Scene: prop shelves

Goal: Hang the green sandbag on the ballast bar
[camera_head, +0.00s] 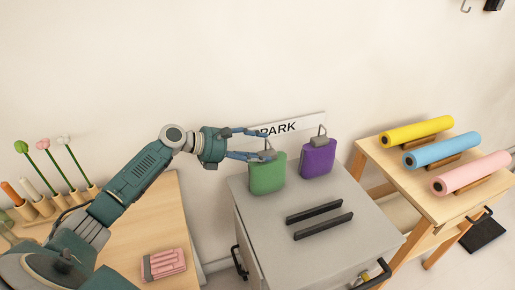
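The green sandbag (267,176) stands upright at the back left of a grey cabinet top, with a grey clip and handle at its top. My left gripper (269,146) reaches in from the left at the height of this handle. Its two blue fingers are spread apart, one behind and one in front of the handle area; I cannot tell whether they touch it. Two dark parallel bars (315,212) lie on the cabinet top in front of the bags. I cannot tell whether either is the ballast bar. My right gripper is not in view.
A purple bag (317,159) stands right of the green one, before a sign (290,128) partly hidden by my gripper. A wooden table (468,203) at right holds yellow, blue and pink rolls. A left table (138,244) holds flower stems and a pink bundle (164,264).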

